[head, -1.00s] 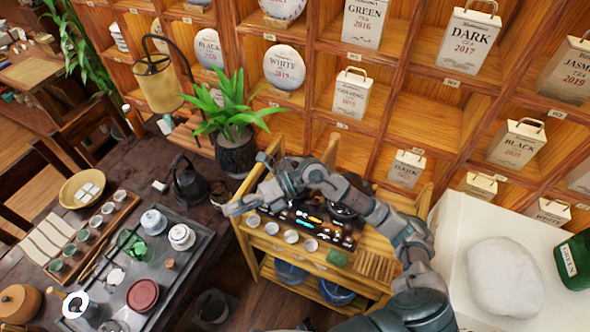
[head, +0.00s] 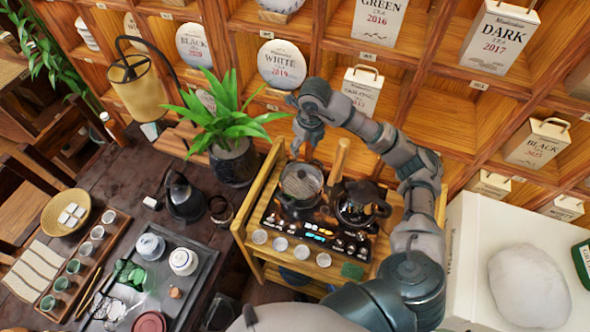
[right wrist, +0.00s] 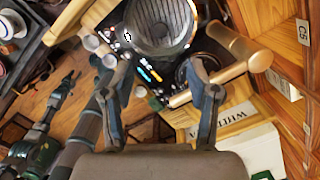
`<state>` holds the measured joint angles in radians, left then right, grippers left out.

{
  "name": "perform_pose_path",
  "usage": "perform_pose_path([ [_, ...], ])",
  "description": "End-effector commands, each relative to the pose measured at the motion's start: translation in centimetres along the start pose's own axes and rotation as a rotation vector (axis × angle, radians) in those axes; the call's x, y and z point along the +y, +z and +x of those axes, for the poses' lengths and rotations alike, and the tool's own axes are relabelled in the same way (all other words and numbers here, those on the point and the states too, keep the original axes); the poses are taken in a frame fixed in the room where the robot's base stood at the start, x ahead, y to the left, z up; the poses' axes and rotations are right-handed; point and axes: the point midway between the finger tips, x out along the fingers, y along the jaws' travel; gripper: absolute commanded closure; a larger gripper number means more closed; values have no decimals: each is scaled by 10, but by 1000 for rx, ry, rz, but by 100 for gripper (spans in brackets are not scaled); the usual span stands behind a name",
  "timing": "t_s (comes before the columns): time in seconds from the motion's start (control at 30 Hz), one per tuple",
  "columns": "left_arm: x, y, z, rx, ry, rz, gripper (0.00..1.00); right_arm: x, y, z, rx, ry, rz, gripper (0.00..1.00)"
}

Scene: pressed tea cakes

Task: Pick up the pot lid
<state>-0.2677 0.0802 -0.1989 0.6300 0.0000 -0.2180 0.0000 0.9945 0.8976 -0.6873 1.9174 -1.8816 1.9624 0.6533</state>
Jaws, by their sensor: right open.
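A round pot (head: 296,208) stands on the dark stove panel of the wooden cart. Its shiny, glassy pot lid (head: 303,179) lies on top. In the right wrist view, the round, streaked lid (right wrist: 162,24) is at the top, beyond the fingertips. My right gripper (head: 305,148) is above and behind the lid in the head view, pointing down and apart from it. In the right wrist view its two fingers (right wrist: 160,65) are spread with nothing between them. My left gripper does not show clearly in either view.
A dark kettle (head: 358,205) stands right beside the pot. Small cups (head: 280,243) line the cart's front. A potted plant (head: 233,160) is left of the cart, and the tea shelves (head: 440,110) rise behind. A wooden cart post (right wrist: 235,70) is near the right finger.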

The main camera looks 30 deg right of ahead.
Motion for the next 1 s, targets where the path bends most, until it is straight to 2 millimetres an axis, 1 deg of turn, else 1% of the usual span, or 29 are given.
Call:
perform_pose_path([
  [0.07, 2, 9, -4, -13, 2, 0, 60, 0, -2, 17, 7, 1, -1, 41],
  [0.2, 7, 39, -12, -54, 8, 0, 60, 0, 1, 52, 10, 2, -1, 41],
  [0.3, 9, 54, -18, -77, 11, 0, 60, 0, 3, 77, 11, 3, -1, 41],
  [0.33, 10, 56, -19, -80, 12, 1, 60, 0, 3, 83, 11, 4, -1, 41],
  [0.4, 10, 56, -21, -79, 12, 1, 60, 0, 3, 96, 10, 4, -1, 41],
  [0.47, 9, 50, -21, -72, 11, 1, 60, 0, 4, 103, 8, 4, -2, 41],
  [0.6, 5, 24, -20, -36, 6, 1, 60, 0, 3, 113, 5, 4, -3, 41],
  [0.7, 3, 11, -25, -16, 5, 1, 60, -1, 3, 122, 8, 3, -1, 41],
  [0.83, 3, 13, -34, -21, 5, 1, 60, -3, 3, 143, 9, 5, -1, 41],
  [0.9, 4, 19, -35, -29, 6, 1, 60, -3, 4, 154, 7, 4, -1, 41],
  [1.0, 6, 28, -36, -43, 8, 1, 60, -3, 4, 162, 6, 4, -2, 41],
])
